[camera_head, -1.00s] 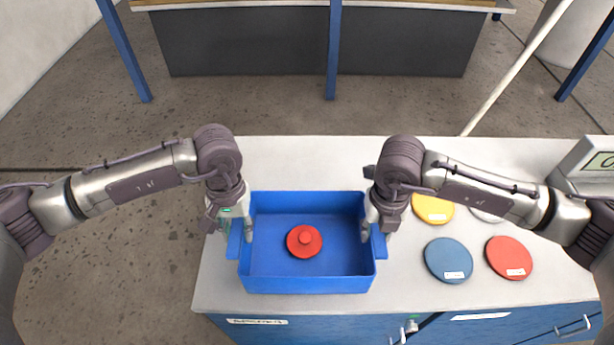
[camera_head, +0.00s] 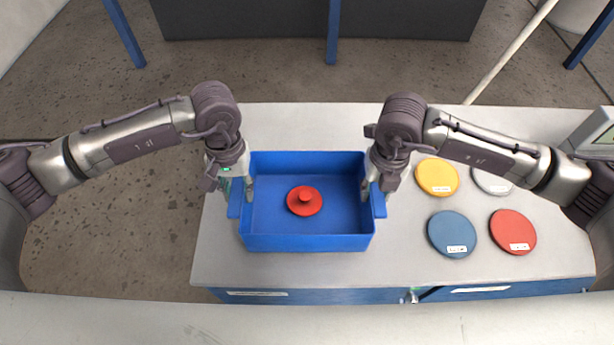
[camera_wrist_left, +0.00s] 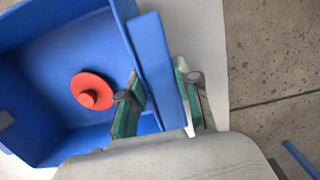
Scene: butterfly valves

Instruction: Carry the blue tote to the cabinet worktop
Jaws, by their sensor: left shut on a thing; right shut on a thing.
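The blue tote (camera_head: 305,243) is over the light worktop of the blue cabinet (camera_head: 300,272) in the head view. A red knobbed disc (camera_head: 305,201) lies inside it. My left gripper (camera_head: 237,195) is shut on the tote's left side; the left wrist view shows its fingers (camera_wrist_left: 160,105) on both sides of the tote's blue handle flange (camera_wrist_left: 157,70). My right gripper (camera_head: 376,193) is shut on the tote's right side. The tote looks level. I cannot tell whether its underside touches the worktop.
Right of the tote lie a yellow disc (camera_head: 437,177), a dark blue disc (camera_head: 452,234), a red disc (camera_head: 513,232) and a pale disc (camera_head: 492,182). A grey device with a display (camera_head: 596,135) stands at the far right. A pale edge (camera_head: 300,320) crosses the bottom.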

